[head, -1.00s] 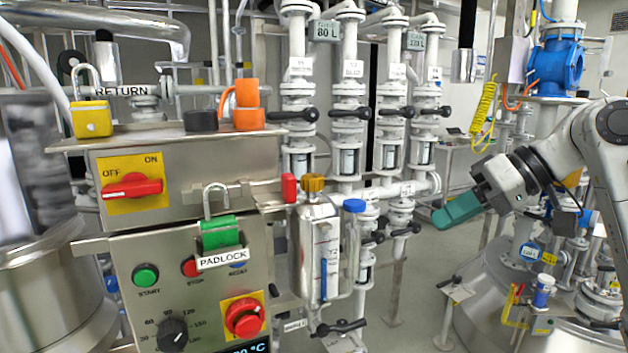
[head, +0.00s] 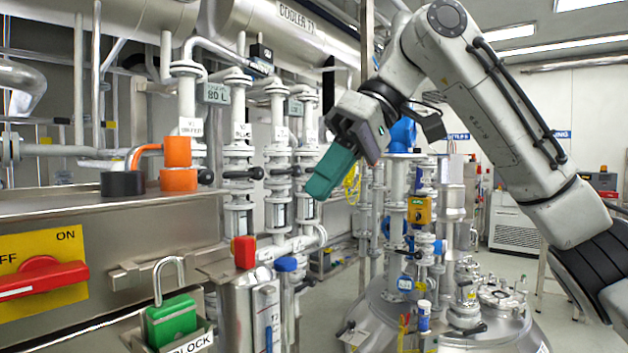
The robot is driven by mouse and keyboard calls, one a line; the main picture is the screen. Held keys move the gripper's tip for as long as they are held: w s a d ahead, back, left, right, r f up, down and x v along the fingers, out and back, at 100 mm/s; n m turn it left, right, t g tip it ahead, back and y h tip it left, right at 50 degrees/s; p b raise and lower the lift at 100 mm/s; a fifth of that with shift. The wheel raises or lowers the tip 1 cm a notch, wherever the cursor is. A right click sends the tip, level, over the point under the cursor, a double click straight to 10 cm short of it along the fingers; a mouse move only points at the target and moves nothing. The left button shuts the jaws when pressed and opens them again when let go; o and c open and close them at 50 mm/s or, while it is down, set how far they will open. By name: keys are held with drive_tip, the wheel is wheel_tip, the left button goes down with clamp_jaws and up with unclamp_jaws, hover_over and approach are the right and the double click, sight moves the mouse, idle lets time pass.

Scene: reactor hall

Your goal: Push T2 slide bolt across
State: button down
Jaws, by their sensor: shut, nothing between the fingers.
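No T2 label is readable, so I cannot confirm which part is the T2 slide bolt. A flat metal bar in a bracket (head: 155,268) sits on the front of the steel switch box, right of the red rotary switch, and looks like a slide bolt. A red block (head: 244,252) stands to its right, near a metal ledge; I cannot tell whether they are joined. My gripper (head: 318,192), with teal fingers, is shut and empty. It appears up and to the right of the bar and red block, in the air, apart from both.
A green padlock (head: 172,318) with its holder is below the bar. The red switch (head: 40,278) is at left. An orange part (head: 176,165) and a black cap (head: 122,183) stand on the box top. White valve pipes (head: 238,150) rise behind; a steel vessel (head: 385,320) is lower right.

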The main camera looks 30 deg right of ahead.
sight(236, 274)
drive_tip(key=a+f, duration=0.5)
drive_tip(key=a, duration=0.2)
drive_tip(key=shift+a+f+b, duration=0.25)
drive_tip(key=shift+a+b, duration=0.05)
drive_tip(key=shift+a, duration=0.05)
drive_tip(key=shift+w, duration=0.1)
drive_tip(key=a, duration=0.1)
drive_tip(key=s+a+p, duration=0.1)
drive_tip(key=a, duration=0.2)
drive_tip(key=shift+s+a, duration=0.3)
drive_tip(key=shift+a, duration=0.1)
drive_tip(key=shift+p, duration=0.3)
